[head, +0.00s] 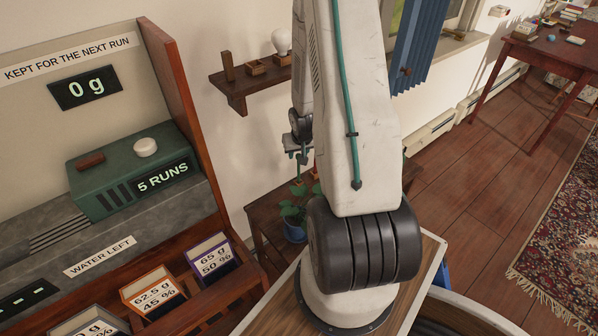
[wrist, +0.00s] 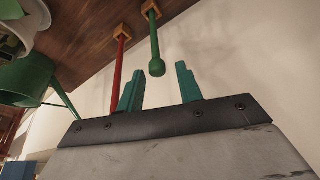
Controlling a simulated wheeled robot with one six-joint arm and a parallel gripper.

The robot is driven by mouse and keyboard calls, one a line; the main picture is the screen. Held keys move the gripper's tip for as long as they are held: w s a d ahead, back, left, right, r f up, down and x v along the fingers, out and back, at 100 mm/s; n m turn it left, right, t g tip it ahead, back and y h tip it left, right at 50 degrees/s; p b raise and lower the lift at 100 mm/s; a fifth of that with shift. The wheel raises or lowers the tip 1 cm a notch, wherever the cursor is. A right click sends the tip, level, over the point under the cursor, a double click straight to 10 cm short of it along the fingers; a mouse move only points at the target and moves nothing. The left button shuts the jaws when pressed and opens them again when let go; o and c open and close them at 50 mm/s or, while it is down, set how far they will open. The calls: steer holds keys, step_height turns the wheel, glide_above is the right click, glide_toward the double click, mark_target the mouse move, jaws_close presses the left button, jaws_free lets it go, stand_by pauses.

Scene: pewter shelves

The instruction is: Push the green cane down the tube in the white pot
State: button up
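The green cane (wrist: 154,42) shows in the wrist view, rising from a small wooden block and ending in a round green knob. My gripper (wrist: 159,70) is open, with its two green fingers apart. The knob appears between the fingertips, with a visible gap on each side; I cannot tell how far beyond them it is. A white pot (wrist: 22,28), partly cut off, is at the top left of the wrist view, with green leaves by it. I cannot make out the tube.
A red cane (wrist: 118,70) stands left of the green one in the wrist view, close behind the left finger. A green watering can (wrist: 26,80) is at the left. In the head view, a blue-potted plant (head: 294,230) stands below a wooden wall shelf (head: 236,90).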

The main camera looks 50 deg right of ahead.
mark_target(298, 157)
steer(key=x, duration=0.4)
steer(key=shift+s+d, duration=0.1)
steer(key=shift+s, duration=0.05)
steer(key=shift+c, duration=0.4)
jaws_close()
